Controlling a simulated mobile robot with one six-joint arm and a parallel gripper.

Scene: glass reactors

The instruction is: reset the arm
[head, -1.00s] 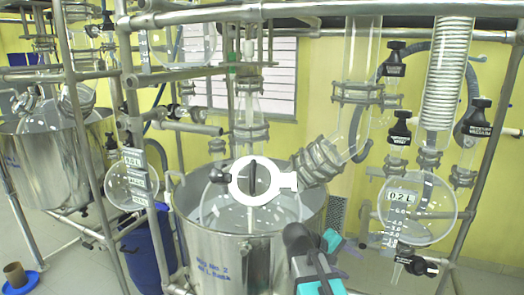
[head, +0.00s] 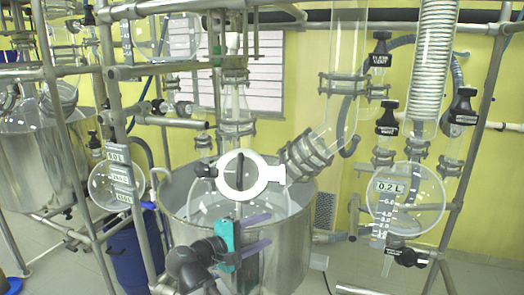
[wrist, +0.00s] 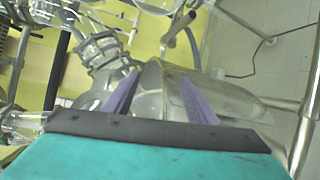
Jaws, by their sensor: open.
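My gripper (head: 269,228) is at the lower middle of the head view, in front of the large steel vessel (head: 190,237). It has a teal body and two purple fingers, which point to the right there. The fingers are apart with nothing between them. In the wrist view my gripper (wrist: 160,78) also shows the two purple fingers spread over the teal body, with glassware and a steel vessel behind. I cannot tell its exact distance from the vessel.
A white ring-shaped fitting (head: 262,185) sits above the vessel. A round glass flask (head: 420,215) hangs at the right and another (head: 108,185) at the left. Steel frame pipes (head: 105,130) surround the vessels. A blue drum (head: 135,255) stands on the floor.

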